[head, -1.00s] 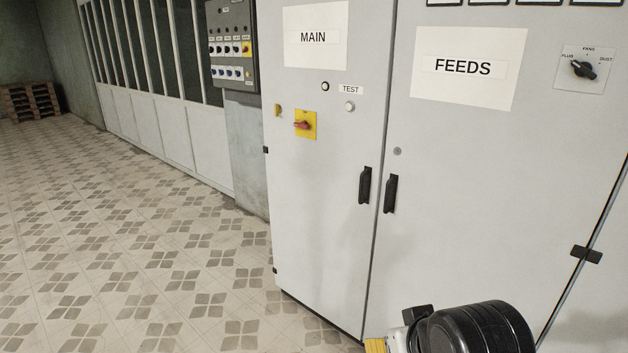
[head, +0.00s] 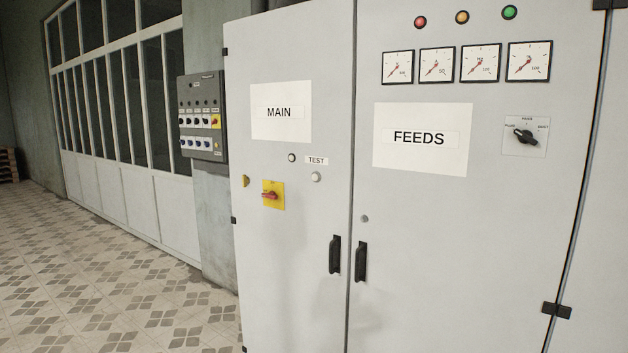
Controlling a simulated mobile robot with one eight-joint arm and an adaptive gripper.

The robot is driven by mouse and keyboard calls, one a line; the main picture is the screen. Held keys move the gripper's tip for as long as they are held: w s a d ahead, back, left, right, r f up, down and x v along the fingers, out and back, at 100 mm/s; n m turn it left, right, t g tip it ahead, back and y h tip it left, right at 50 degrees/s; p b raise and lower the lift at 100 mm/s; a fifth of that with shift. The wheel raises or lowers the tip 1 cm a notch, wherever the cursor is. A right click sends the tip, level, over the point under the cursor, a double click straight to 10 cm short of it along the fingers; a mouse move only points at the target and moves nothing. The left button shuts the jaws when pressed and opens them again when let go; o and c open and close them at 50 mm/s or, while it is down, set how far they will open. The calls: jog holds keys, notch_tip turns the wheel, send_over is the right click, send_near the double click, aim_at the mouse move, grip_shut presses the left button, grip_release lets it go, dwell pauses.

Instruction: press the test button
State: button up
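The TEST label (head: 316,160) is on the left cabinet door, below the MAIN sign (head: 281,112). A pale round button (head: 316,177) sits just under the label. A small dark-rimmed round fitting (head: 292,158) sits just left of the label. A red rotary switch on a yellow plate (head: 273,195) is lower left of the button. My gripper is not in the head view now, so its state is hidden.
The right door carries the FEEDS sign (head: 422,139), a black selector knob (head: 525,136), gauges (head: 437,65) and coloured lamps (head: 462,17). Two black handles (head: 335,254) flank the door seam. A grey switch box (head: 202,118) hangs left. Tiled floor (head: 110,290) at left is clear.

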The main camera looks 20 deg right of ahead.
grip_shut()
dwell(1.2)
